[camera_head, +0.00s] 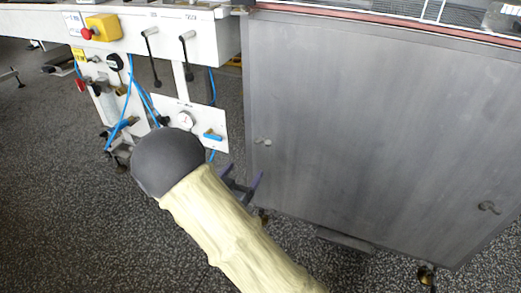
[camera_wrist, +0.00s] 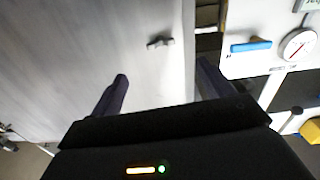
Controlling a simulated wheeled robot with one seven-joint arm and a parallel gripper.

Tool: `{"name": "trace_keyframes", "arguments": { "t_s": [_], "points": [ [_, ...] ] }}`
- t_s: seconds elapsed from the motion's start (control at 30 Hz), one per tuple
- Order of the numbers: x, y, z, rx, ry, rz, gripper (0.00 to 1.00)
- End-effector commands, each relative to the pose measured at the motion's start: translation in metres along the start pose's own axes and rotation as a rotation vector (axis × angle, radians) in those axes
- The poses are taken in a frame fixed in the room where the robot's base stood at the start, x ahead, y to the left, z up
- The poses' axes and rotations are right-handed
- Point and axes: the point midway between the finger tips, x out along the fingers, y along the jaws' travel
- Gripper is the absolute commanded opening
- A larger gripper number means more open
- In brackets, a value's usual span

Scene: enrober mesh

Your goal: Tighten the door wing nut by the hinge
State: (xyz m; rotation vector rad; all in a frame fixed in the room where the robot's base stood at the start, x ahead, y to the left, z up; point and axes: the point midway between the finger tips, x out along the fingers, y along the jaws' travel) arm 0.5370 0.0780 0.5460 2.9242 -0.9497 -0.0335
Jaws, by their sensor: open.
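The grey metal door (camera_head: 370,120) fills the right of the head view and the left of the wrist view (camera_wrist: 80,60). A small pale wing nut (camera_head: 263,141) sits near the door's left edge. It also shows in the wrist view (camera_wrist: 160,42), just beyond the fingertips and roughly between them. A second wing nut (camera_head: 489,207) is on the door's lower right. I cannot make out a hinge beside either. My gripper (camera_head: 243,180) is open and empty, in front of the door's lower left edge. In the wrist view its two dark fingers (camera_wrist: 162,72) are spread, apart from the nut.
Left of the door is a white panel with a round gauge (camera_head: 186,119) and a blue handle (camera_head: 212,137). Black levers (camera_head: 187,55), blue hoses and a yellow box with a red button (camera_head: 101,28) are above and left. The speckled floor (camera_head: 60,200) is clear at lower left.

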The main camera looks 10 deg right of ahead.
Motion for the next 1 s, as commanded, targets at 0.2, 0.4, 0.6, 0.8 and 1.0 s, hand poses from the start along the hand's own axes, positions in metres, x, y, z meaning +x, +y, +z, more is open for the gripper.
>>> {"name": "trace_keyframes", "arguments": {
  "t_s": [0.2,0.4,0.6,0.8,1.0],
  "points": [
    [0.040,0.001,0.003,0.002,0.001,0.003,0.80],
    [0.075,0.001,0.003,0.002,0.002,0.003,0.80],
    [0.110,0.001,0.003,0.002,0.002,0.002,0.80],
    [0.131,0.000,0.001,0.001,0.002,0.000,0.80],
    [0.134,0.000,0.000,-0.001,0.000,-0.001,0.80]
  ]
}}
